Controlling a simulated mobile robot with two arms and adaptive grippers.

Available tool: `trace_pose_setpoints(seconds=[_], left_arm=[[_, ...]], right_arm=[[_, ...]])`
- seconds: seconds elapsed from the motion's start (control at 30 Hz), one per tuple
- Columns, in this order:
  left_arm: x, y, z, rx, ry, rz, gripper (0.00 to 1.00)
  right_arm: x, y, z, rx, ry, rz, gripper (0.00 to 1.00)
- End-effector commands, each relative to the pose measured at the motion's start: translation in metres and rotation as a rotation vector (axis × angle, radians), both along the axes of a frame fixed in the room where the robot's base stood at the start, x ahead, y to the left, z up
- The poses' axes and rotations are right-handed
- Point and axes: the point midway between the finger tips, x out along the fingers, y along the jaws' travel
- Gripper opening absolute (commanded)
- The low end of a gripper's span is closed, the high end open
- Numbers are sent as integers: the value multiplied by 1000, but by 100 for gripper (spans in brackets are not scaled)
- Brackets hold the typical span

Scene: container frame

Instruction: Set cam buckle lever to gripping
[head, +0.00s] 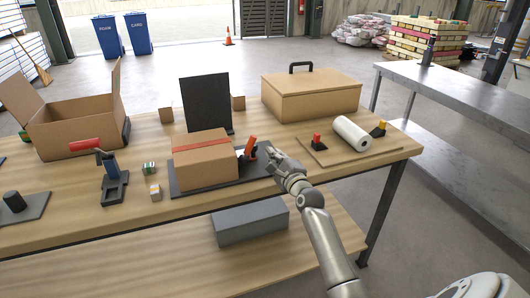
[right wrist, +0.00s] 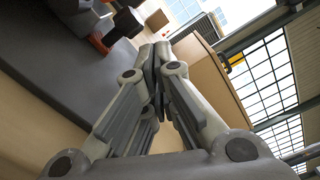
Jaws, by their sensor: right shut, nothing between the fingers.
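The cam buckle has an orange-red lever (head: 250,145), which stands up tilted beside the right side of a cardboard box (head: 205,165). An orange strap (head: 200,145) runs over the box top. The box stands on a dark grey plate (head: 225,180). My right gripper (head: 271,153) is shut and empty, just right of the lever and apart from it. In the right wrist view, the shut fingertips (right wrist: 155,52) are at the centre, and part of the orange lever (right wrist: 99,43) shows at upper left beside a dark part. My left gripper is not in view.
A dark upright panel (head: 206,102) stands behind the box. To the right are a lidded box (head: 311,94) and a board (head: 375,150) with a white roll (head: 350,133).

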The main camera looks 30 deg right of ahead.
Motion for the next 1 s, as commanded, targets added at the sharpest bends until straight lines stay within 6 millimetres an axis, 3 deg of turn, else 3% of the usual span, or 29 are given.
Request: trace_pose_setpoints(seconds=[0.1,0.3,1.0], left_arm=[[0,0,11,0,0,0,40],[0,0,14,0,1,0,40],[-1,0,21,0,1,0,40]], right_arm=[[7,18,11,5,-1,5,0],[11,28,14,4,0,4,0],[12,31,18,-49,14,3,0]])
